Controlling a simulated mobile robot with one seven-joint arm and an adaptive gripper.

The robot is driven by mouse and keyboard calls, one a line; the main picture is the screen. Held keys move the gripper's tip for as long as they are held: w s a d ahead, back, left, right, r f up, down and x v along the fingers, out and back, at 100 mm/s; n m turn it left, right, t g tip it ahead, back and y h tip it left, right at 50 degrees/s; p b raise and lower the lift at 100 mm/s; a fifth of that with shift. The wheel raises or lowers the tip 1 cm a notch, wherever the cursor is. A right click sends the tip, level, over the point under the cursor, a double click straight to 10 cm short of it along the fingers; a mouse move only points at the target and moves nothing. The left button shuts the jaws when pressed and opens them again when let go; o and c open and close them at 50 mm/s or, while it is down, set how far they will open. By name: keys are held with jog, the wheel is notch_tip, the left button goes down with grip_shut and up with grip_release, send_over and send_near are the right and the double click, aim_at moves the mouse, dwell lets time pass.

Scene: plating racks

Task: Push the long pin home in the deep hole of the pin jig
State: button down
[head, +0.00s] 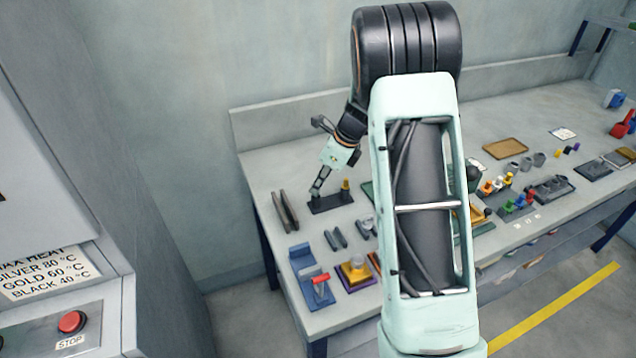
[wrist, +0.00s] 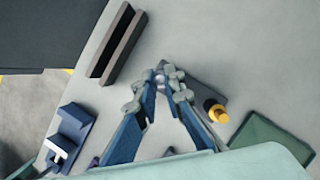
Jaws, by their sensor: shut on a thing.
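The pin jig is a dark block (head: 338,201) near the left end of the bench; part of it shows in the wrist view (wrist: 206,88). A gold-yellow pin with a dark collar (head: 346,185) stands upright at its right end, also seen in the wrist view (wrist: 214,108). My gripper (head: 317,190) points down at the jig's left end. In the wrist view its fingertips (wrist: 160,78) are closed together on a small grey round thing, apparently the long pin. The fingers hide most of it and the hole below, so its depth cannot be told.
A dark slotted rail (head: 285,212) lies left of the jig. A green mat (wrist: 268,142) lies to its right, partly behind my arm. Bare bench surrounds the jig's left side.

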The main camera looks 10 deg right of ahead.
jog(key=shift+f, duration=0.4)
jog(key=c, duration=1.9)
grip_release()
jog(key=shift+c, duration=0.2)
jog(key=shift+r, duration=0.1)
jog(key=v, duration=1.2)
